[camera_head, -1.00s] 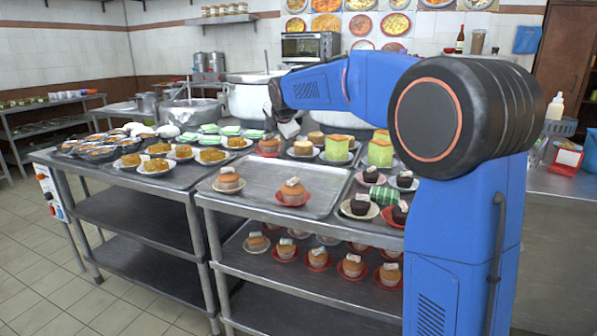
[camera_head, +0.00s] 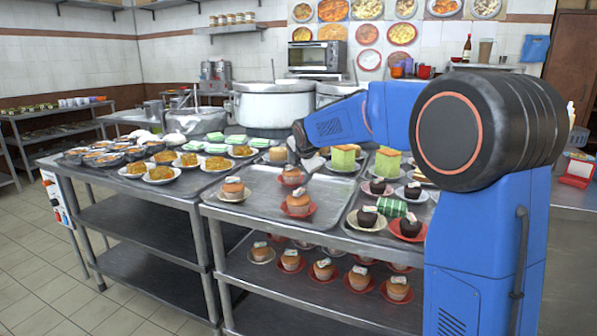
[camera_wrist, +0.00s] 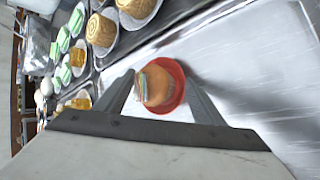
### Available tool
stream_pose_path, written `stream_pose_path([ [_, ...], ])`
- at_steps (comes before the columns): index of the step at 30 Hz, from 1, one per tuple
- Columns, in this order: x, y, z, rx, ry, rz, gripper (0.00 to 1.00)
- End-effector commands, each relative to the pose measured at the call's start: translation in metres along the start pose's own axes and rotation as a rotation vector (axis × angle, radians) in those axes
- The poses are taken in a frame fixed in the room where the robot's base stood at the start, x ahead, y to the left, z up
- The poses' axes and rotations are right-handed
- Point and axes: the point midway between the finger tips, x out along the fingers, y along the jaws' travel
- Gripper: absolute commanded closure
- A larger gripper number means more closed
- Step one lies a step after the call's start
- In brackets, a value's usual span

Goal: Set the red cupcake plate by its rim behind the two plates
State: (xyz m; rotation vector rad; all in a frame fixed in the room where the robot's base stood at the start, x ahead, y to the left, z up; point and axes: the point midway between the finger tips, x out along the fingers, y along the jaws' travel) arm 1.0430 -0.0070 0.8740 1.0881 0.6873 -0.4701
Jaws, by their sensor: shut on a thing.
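A red plate (camera_wrist: 179,88) with an orange-brown cupcake (camera_wrist: 156,85) on it sits between the fingers of my gripper (camera_wrist: 158,78) in the wrist view. My gripper is shut on the red plate. In the head view the held cupcake (camera_head: 292,173) is over the back middle of the metal tray (camera_head: 262,207). I cannot tell whether its plate touches the tray. Two cupcake plates are in front of it: a white plate (camera_head: 233,198) at left and a red plate (camera_head: 298,213) at right. My gripper (camera_head: 297,158) is partly hidden by my arm.
Food plates (camera_head: 161,173) stand at left, and large pots (camera_head: 272,103) behind.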

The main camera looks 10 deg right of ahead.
Motion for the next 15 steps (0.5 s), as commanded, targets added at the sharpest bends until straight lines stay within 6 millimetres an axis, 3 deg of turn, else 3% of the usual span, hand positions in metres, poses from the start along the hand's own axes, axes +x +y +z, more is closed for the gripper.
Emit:
stream_pose_path([
  [2,0.0005,-0.0004,-0.0002,0.0,0.0,0.0,0.3],
  [15,-0.0083,0.0009,0.0003,0.0,0.0,0.001,0.3],
])
